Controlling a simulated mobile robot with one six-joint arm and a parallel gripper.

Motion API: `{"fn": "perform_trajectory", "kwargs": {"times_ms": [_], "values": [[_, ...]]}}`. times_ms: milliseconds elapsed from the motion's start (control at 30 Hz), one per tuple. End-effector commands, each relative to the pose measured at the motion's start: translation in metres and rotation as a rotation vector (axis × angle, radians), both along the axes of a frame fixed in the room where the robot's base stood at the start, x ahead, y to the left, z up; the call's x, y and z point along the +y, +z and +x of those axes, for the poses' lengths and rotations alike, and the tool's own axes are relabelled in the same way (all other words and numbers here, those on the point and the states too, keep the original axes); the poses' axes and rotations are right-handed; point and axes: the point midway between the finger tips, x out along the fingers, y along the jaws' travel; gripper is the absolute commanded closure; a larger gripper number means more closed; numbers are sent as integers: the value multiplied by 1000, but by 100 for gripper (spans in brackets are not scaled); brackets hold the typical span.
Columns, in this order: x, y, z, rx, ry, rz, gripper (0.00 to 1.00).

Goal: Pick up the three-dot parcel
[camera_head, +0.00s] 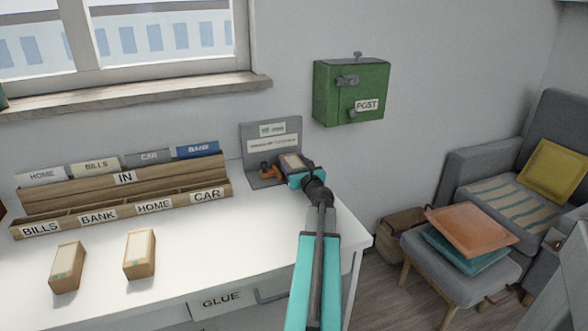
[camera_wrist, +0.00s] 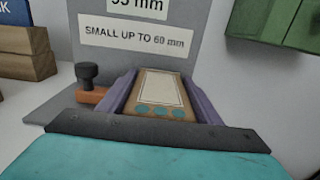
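The three-dot parcel (camera_wrist: 163,92) is a small tan box with a pale label and three teal dots along its near edge. It sits between the purple fingers of my gripper (camera_wrist: 160,98), with no clear gap on either side. In the head view the parcel (camera_head: 292,162) and my gripper (camera_head: 296,168) are at the grey size stand (camera_head: 270,140), at the desk's back right. The parcel's underside is hidden, so I cannot tell whether it touches the stand or desk.
A stamp (camera_wrist: 88,84) with a dark knob stands close left of the gripper. Two other parcels (camera_head: 67,267) (camera_head: 139,254) stand at the front left. A wooden sorter (camera_head: 120,190) lies behind them. A green post box (camera_head: 351,92) hangs on the wall. The desk's middle is clear.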

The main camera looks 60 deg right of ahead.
Motion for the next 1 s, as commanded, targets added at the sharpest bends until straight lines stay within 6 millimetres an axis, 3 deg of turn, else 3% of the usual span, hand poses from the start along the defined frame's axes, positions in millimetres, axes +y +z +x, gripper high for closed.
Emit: {"fn": "perform_trajectory", "kwargs": {"times_ms": [33,167,533,833,1000], "values": [[0,0,0,0,0,0,55],[0,0,0,-1,0,-1,74],[-1,7,-1,0,-1,-1,74],[-1,41,-1,-1,-2,-3,74],[5,39,-37,-1,-5,0,74]]}}
